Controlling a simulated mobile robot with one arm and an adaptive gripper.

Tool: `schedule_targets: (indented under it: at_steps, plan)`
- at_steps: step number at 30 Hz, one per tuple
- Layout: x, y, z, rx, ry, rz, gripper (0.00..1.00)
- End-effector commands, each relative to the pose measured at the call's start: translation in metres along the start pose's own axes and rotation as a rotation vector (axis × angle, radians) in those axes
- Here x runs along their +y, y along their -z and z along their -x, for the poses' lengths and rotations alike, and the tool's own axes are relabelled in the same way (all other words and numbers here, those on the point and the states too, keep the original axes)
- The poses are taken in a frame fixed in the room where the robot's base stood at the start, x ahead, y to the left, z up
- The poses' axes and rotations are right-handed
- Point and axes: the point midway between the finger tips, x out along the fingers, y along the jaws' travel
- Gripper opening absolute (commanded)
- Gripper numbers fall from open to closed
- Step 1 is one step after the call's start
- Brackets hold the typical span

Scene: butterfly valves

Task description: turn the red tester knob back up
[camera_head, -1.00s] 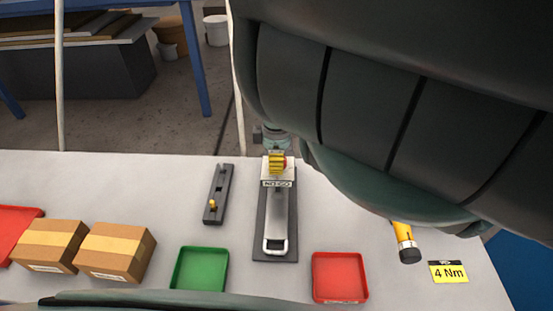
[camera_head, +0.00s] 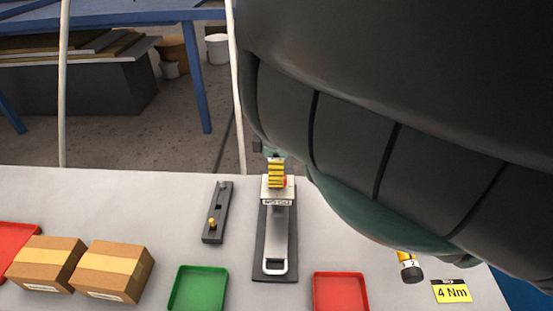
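The tester (camera_head: 274,240) stands on the table in the middle of the camera_head view, with a white NO-GO label, a long grey body and a pale loop handle at the near end. A small part of its red knob (camera_head: 285,181) shows at the far end. My gripper (camera_head: 276,173) is at that end, seen as yellow ribbed finger parts right beside the red knob. The rest of the gripper is mostly hidden behind my large dark arm. I cannot tell whether the fingers touch or grip the knob.
A dark slotted fixture (camera_head: 217,213) stands left of the tester. A green tray (camera_head: 198,289) and a red tray (camera_head: 340,292) lie in front. Two cardboard boxes (camera_head: 112,271) are at left. A yellow-black tool (camera_head: 409,267) and a 4 Nm label (camera_head: 452,291) are at right.

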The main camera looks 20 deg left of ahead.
Motion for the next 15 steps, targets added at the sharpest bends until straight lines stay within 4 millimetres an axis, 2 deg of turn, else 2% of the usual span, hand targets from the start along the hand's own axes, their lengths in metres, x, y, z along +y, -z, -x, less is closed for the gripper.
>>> schedule_targets:
  at_steps: [1,4,15]
  plan:
    - [0.003,-0.002,0.01,-0.005,-0.01,0.0,0.81]
    - [0.002,-0.002,0.022,-0.005,-0.008,0.0,0.81]
    - [-0.001,0.0,0.038,-0.003,0.003,0.01,0.81]
